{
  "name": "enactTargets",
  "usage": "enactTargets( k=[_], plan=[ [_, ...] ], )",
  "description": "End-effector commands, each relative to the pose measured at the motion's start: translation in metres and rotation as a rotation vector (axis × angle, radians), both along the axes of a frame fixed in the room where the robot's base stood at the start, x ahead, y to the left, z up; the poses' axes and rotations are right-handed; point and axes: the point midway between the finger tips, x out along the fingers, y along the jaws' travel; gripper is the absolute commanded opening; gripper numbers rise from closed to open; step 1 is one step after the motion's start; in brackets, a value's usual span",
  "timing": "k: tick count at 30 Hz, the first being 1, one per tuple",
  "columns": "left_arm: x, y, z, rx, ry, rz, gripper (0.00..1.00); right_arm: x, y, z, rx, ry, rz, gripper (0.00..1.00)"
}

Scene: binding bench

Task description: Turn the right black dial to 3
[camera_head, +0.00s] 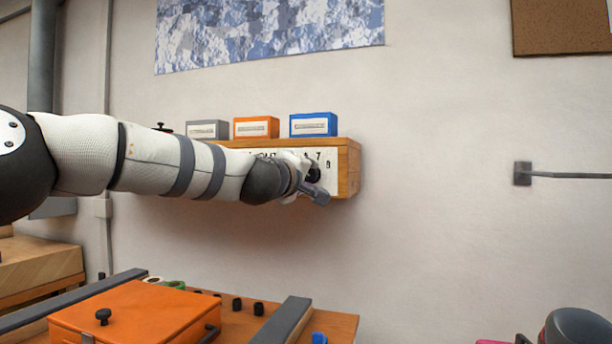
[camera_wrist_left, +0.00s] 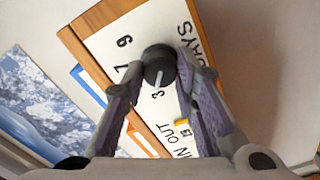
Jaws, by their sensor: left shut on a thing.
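The right black dial (camera_head: 313,173) sits on the white front panel of a wooden wall shelf box (camera_head: 348,168). In the left wrist view the dial (camera_wrist_left: 159,62) shows from close up, with the printed numbers 9, 7 and 3 around it. A pale mark on the dial appears to point at the 3. My left gripper (camera_wrist_left: 163,68) has one finger on each side of the dial and is shut on it. In the head view my left gripper (camera_head: 312,190) partly covers the panel, and my arm hides its left part. My right gripper is not in view.
Grey (camera_head: 207,130), orange (camera_head: 256,128) and blue (camera_head: 314,125) boxes stand on top of the shelf box. Below is a bench with an orange case (camera_head: 135,312) and several small black knobs. The wall to the right is clear up to a grey rod (camera_head: 565,175).

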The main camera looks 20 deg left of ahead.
Motion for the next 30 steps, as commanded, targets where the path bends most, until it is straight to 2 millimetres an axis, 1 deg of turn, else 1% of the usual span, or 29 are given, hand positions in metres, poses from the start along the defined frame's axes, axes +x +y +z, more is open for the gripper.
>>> enactTargets(
  k=[6,12,28,29,30],
  plan=[
    [0.0001,0.0001,-0.0006,-0.109,0.005,0.0,0.0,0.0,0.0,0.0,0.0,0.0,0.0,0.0],
    [0.0001,-0.0004,-0.0006,-0.162,0.007,0.0,0.0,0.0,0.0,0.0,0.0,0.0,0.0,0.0],
    [0.0001,-0.0004,-0.0006,-0.182,0.008,0.0,0.0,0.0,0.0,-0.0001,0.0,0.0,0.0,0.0],
    [0.0001,-0.0004,-0.0006,-0.182,0.008,0.0,0.31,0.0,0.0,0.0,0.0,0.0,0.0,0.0],
    [0.0001,-0.0004,-0.0006,-0.182,0.008,0.0,0.4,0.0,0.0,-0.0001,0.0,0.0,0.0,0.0]
  ],
)
